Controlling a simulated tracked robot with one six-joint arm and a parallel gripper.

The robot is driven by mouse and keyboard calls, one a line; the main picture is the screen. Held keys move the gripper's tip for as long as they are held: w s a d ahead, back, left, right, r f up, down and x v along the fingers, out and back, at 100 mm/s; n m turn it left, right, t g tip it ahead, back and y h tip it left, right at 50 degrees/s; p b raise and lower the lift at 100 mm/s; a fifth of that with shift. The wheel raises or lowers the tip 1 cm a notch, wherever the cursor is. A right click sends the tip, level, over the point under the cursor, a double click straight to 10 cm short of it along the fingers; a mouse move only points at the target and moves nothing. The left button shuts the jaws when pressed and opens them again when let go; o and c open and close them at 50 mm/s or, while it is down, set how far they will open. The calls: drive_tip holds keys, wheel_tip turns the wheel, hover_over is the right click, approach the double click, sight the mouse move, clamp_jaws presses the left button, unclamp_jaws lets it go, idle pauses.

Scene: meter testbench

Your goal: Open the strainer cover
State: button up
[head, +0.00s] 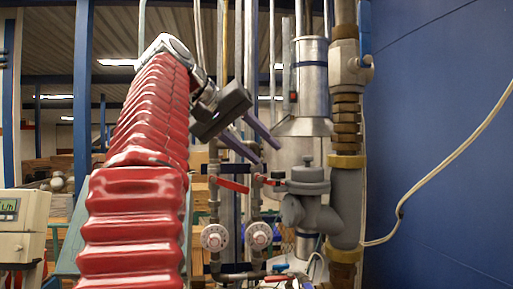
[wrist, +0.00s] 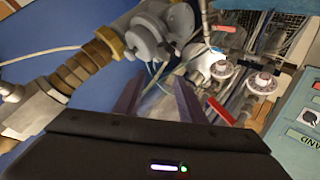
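The grey strainer (head: 346,205) sits in the vertical pipe at the right of the head view, between brass fittings. A grey round cover with a small knob on top (head: 308,178) is on its left side. The strainer also shows at the top of the wrist view (wrist: 148,38), beyond my fingers. Which of its round parts there is the cover, I cannot tell surely. My gripper (head: 268,154) is open and empty, its two dark fingers pointing down and right, above and left of the cover and apart from it. The fingers also show in the wrist view (wrist: 157,97).
Red valve handles (head: 233,184) and white round handwheels (head: 214,237) are on thin pipes left of the strainer. A silver cylinder (head: 311,85) hangs above the cover. A blue wall (head: 440,130) is at the right, with a loose pale cable (head: 430,185).

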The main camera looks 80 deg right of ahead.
drive_tip(key=shift+w, duration=0.1)
idle(0.5)
drive_tip(key=w+a+f+n+t+h, duration=0.1)
drive_tip(key=w+a+f+n+t, duration=0.2)
drive_tip(key=w, duration=0.5)
drive_tip(key=w+a+f+n+t+h, duration=0.1)
drive_tip(key=w+f+n+t, duration=0.15)
drive_tip(key=w+f, duration=0.45)
drive_tip(key=w+a+f+n+t+y, duration=0.1)
drive_tip(key=w+a+f+n+t, duration=0.15)
drive_tip(key=w+a+f, duration=0.35)
drive_tip(key=w+a+f+n+t+y, duration=0.1)
drive_tip(key=w+a+f+n+t, duration=0.15)
drive_tip(key=w+a, duration=0.4)
drive_tip(key=w+a+f+n+t+y, duration=0.1)
drive_tip(key=w+a+f+n+y, duration=0.1)
drive_tip(key=w+a+f, duration=0.4)
drive_tip(key=w+a+f+n+t+y, duration=0.1)
drive_tip(key=a+f+n+t+y, duration=0.15)
drive_tip(key=a+f, duration=0.75)
drive_tip(key=s+a+f+n+y, duration=0.3)
drive_tip(key=s+a+f, duration=0.1)
drive_tip(key=a+f, duration=0.8)
drive_tip(key=a, duration=0.3)
drive_tip(key=shift+a+f, duration=0.25)
drive_tip(key=shift+f, duration=0.05)
drive_tip(key=shift+s, duration=0.1)
drive_tip(key=shift+c, duration=0.7)
drive_tip(key=shift+s+d, duration=0.1)
drive_tip(key=shift+s, duration=0.05)
